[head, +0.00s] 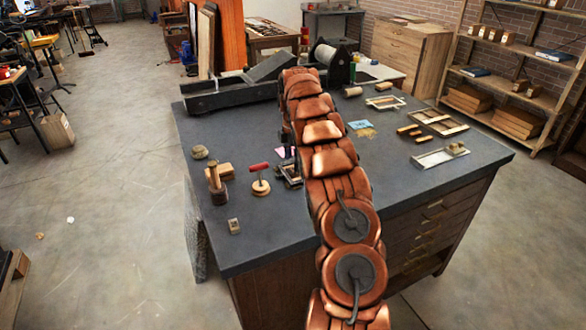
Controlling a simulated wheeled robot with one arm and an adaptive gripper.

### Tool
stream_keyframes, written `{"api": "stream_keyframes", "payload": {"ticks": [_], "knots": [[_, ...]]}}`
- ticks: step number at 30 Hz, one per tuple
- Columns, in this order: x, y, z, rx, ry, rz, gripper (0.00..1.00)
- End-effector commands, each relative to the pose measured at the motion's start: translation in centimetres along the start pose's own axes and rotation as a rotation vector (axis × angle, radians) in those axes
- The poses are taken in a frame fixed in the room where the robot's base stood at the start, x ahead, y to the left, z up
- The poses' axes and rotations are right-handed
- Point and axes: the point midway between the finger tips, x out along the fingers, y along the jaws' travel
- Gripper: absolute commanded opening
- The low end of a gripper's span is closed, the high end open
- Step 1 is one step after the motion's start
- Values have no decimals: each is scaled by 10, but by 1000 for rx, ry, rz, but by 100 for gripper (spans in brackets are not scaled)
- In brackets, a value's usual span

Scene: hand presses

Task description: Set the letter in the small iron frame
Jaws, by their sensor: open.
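A small pale block with a dark mark on its face (234,225), which looks like the letter, stands near the table's front left edge. A small dark frame (290,173), seemingly the small iron frame, lies on the table left of my arm. Its right side is hidden by the arm, and I cannot tell what is inside it. My copper arm reaches from the bottom over the table. My gripper (286,134) shows only as a dark sliver at the arm's left edge, above and beyond the frame. It is open, its fingertips mostly hidden, apart from the block.
Larger frames (438,122) lie at right. A long dark press (235,88) fills the back left. The front left table top is mostly clear.

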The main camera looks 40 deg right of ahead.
Motion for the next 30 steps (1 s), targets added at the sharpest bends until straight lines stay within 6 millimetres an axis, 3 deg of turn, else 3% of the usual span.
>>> {"api": "stream_keyframes", "payload": {"ticks": [22, 30], "knots": [[-73, 1, -1, -1, -1, 0, 66], [-88, 0, 0, 1, -1, 1, 66]]}}
